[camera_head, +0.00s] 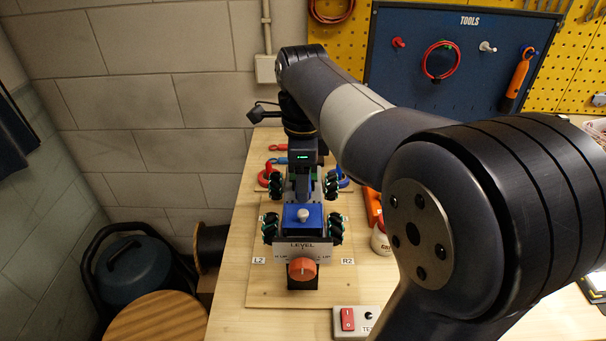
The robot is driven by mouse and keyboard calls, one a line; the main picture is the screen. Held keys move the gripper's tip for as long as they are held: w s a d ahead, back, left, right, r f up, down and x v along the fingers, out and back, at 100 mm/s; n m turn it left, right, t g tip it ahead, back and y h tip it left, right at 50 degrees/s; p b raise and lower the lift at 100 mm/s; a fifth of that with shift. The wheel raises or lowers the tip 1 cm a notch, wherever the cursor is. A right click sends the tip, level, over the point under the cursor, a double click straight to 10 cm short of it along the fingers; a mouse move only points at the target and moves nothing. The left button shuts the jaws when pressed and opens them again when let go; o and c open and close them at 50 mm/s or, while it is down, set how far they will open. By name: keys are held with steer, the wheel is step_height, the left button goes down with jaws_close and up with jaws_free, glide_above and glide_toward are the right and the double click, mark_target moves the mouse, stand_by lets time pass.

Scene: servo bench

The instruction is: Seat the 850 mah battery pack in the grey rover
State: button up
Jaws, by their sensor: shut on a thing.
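The rover (303,232) stands on a wooden board, with dark, green-trimmed roller wheels on both sides. A blue block with a white knob (303,214) sits on its near half. My gripper (302,190) points down over the rover's far half, behind the blue block in the picture. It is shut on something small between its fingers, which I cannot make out. No battery pack or 850 mah label can be told apart in this view. My gripper hides the rover's far middle, so I cannot tell whether the held thing touches the rover.
A switch box (357,321) is at the bench's near edge. A white jar (381,240) stands at right, partly behind my arm.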

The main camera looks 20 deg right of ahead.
steer(key=o, duration=1.1)
steer(key=shift+c, duration=1.3)
